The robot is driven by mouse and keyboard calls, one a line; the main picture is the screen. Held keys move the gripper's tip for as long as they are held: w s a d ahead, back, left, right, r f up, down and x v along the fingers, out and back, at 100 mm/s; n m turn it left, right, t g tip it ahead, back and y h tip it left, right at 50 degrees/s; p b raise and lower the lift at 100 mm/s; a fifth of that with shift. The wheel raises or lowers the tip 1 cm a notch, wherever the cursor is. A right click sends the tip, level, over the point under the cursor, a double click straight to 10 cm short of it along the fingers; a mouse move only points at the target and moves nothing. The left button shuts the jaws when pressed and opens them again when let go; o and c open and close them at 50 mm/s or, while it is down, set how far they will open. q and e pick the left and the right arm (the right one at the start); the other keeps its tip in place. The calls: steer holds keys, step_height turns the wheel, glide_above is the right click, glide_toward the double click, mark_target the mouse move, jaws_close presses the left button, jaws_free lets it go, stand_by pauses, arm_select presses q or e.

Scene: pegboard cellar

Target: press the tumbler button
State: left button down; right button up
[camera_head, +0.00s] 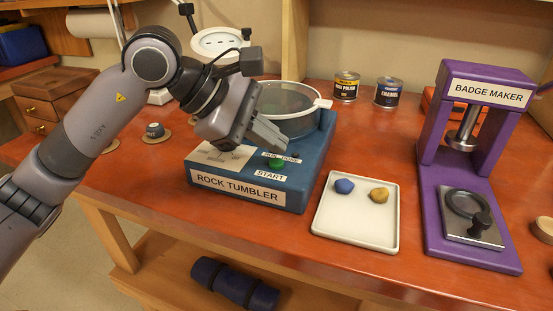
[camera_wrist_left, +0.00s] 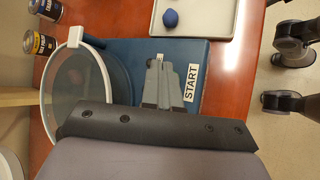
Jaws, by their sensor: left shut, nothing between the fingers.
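The rock tumbler (camera_head: 240,193) is a blue box with a lidded round drum (camera_head: 290,108) on its right rear part. Its green button (camera_head: 276,163) sits on the top face above the START label. My left gripper (camera_head: 284,148) is shut and empty, pointing down with its fingertips just above and behind the button in the head view. I cannot tell whether they touch it. In the left wrist view the shut fingers (camera_wrist_left: 170,75) lie over the tumbler top beside the START label, and the green button is hidden. My right gripper is not in view.
A white tray (camera_head: 355,237) with a blue stone (camera_head: 344,186) and a yellow stone (camera_head: 379,195) lies right of the tumbler. A purple badge maker (camera_head: 436,205) stands farther right. Two cans (camera_head: 346,87) stand behind. The wooden tabletop's front edge is close to the tumbler.

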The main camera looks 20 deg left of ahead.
arm_select(q)
steer(key=shift+f, duration=0.1)
stand_by(0.7)
steer(key=shift+f+b, duration=0.15)
steer(key=shift+b, duration=0.15)
steer(key=shift+f, duration=0.2)
